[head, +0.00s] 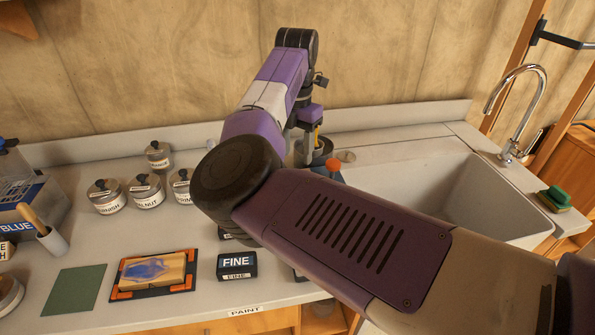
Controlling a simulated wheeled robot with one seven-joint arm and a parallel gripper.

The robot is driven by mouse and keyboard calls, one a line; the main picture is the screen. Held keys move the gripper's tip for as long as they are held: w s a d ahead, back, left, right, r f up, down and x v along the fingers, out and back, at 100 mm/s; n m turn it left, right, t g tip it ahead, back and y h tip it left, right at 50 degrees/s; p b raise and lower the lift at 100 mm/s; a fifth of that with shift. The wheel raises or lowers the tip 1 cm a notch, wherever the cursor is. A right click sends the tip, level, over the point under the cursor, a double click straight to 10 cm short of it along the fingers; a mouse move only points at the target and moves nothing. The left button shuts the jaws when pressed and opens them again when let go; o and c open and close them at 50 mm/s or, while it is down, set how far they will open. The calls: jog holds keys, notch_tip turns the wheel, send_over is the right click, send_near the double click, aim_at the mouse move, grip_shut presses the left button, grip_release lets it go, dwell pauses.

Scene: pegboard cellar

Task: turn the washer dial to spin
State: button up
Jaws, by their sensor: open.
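I cannot make out a washer or a marked dial in the head view. My gripper (311,141) points down over the back of the counter, left of the sink, and is partly hidden behind my own arm. It is open, and I see nothing held in it. Just below and right of it is a small orange-red piece (333,164) above something blue, mostly covered by my arm. I cannot tell what it is, or whether my gripper touches it.
The white sink (440,190) with a chrome tap (522,100) is at right, a green sponge (556,197) on its edge. Lidded jars (145,191), a framed blue picture (153,271), a green sheet (79,289) and a black FINE block (237,266) occupy the left counter.

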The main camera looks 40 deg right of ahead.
notch_tip(320, 180, down, 7)
jog(key=shift+f+p, duration=0.15)
jog(key=shift+p, duration=0.45)
grip_shut()
